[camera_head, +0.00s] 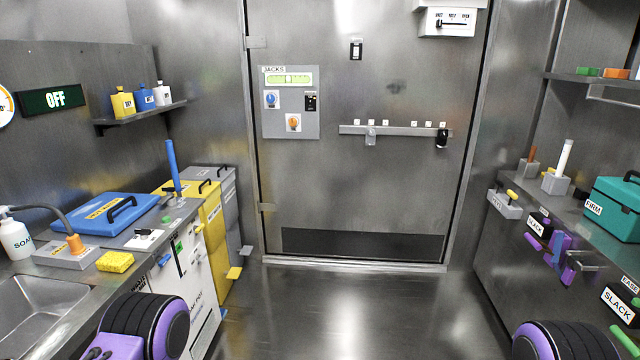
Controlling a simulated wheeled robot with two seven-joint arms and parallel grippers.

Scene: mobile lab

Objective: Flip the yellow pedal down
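The yellow pedal (234,273) is a small flat tab near the floor, jutting out to the right from the foot of the tall yellow bin (212,220) on the left side. It looks roughly level or slightly raised; its exact tilt is too small to tell. Nothing touches it. A black and purple joint of my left arm shows at the bottom left, and a similar joint of my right arm at the bottom right. I cannot make out either gripper's fingertips in this view.
A grey bin with a grey pedal (246,250) stands behind the yellow bin, and a white bin (187,285) in front. The left counter holds a blue case (103,213) and a yellow sponge (115,262). The middle floor (350,310) is clear up to the door.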

